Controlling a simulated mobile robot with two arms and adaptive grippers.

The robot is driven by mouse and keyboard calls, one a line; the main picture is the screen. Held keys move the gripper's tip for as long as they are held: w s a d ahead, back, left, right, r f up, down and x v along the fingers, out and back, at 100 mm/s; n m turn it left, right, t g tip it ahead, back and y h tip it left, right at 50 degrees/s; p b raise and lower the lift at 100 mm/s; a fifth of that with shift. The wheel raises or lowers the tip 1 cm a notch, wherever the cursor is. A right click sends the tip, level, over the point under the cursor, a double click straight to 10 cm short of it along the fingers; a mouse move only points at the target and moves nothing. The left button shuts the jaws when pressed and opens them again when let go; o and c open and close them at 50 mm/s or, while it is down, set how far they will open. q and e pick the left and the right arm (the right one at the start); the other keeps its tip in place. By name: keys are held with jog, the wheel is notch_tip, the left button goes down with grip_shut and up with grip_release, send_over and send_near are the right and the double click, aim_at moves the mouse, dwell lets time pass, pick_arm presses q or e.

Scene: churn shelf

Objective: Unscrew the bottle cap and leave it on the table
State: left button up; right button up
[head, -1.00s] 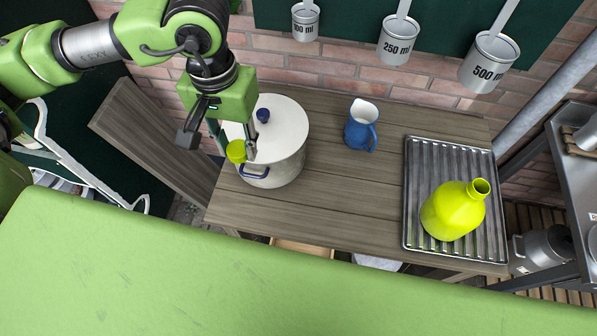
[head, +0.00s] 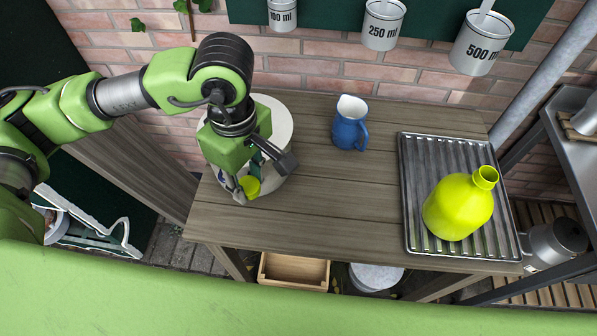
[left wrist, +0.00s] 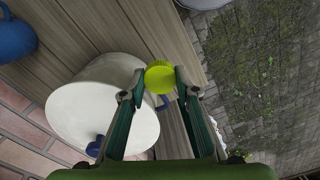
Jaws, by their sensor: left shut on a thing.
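The yellow-green bottle (head: 458,208) stands on the ribbed metal tray (head: 412,243) at the right of the table, its neck open and uncapped. My left gripper (head: 250,186) is shut on the yellow-green cap (head: 249,187), in front of the white pot (head: 282,121). In the left wrist view the cap (left wrist: 160,76) sits between the fingertips (left wrist: 160,88), with the pot's white lid (left wrist: 85,112) beside and behind it. Whether the cap touches anything below is hidden. My right gripper is not in view.
A blue jug (head: 349,126) stands at the back middle of the wooden table (head: 315,205). The table is clear between the pot and the tray. Measuring cups hang on the wall behind. A wooden box (head: 293,271) and a round lidded container (head: 375,276) are below the table.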

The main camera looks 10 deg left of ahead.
pick_arm(q)
jog(key=n, duration=0.1)
jog(key=d+n, duration=0.1)
jog(key=n, duration=0.1)
jog(key=shift+s+d+f, duration=0.1)
jog(key=shift+s+d, duration=0.05)
jog(key=shift+d, duration=0.15)
jog(key=s+d+n+p, duration=0.25)
jog(key=d+n, duration=0.95)
jog(key=n, duration=1.2)
jog(key=p, duration=0.2)
send_over(322, 187)
jog(key=s, duration=0.1)
notch_tip(322, 187, down, 9)
jog(key=shift+a+r, duration=0.1)
jog(key=shift+w+f, duration=0.35)
jog(key=shift+f, duration=0.1)
jog(key=shift+w+f, duration=0.1)
jog(key=shift+f, duration=0.3)
notch_tip(322, 187, down, 2)
jog(key=shift+f+p, duration=0.1)
jog(key=shift+p, duration=0.55)
jog(key=shift+f, duration=0.2)
